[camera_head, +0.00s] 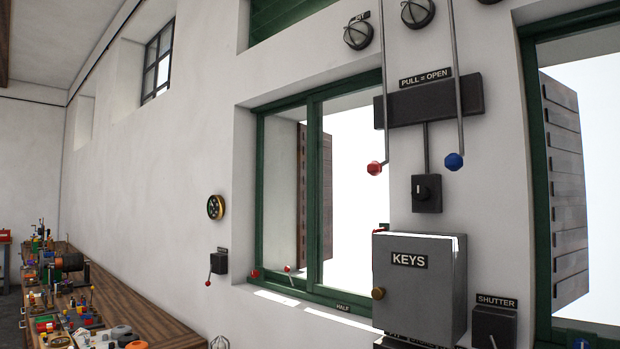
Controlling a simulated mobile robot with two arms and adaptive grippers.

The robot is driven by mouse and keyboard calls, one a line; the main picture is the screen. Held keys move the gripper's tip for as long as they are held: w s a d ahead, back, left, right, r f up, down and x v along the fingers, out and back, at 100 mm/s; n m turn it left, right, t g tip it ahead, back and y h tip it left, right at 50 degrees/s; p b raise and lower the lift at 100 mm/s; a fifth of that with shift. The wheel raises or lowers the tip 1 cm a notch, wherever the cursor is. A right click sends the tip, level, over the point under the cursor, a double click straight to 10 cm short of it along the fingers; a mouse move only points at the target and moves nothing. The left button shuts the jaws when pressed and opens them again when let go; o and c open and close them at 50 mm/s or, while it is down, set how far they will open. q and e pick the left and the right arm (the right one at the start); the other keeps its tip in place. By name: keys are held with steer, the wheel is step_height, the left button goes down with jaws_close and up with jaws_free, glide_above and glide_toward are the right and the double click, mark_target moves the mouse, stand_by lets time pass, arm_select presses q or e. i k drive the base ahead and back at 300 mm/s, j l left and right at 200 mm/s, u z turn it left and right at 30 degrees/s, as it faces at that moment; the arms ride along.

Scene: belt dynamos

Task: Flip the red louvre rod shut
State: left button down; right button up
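The red louvre rod (383,95) hangs down the wall at the upper right and ends in a red knob (374,168). A similar rod (456,70) with a blue knob (454,161) hangs to its right. Both pass a dark bar (435,101) under a "PULL = OPEN" sign (426,77). The red knob hangs a little lower than the blue one. The tops of both rods are cut off by the frame. Part of a green louvre (280,18) shows at the top. Neither gripper is in view.
A grey "KEYS" box (420,285) juts from the wall below the knobs. A green-framed window (315,190) is behind and left of the red knob. A "SHUTTER" switch (494,326) is at lower right. A cluttered wooden bench (140,318) runs along the left wall.

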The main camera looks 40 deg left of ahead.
mark_target(374, 168)
steer(key=u, duration=0.9)
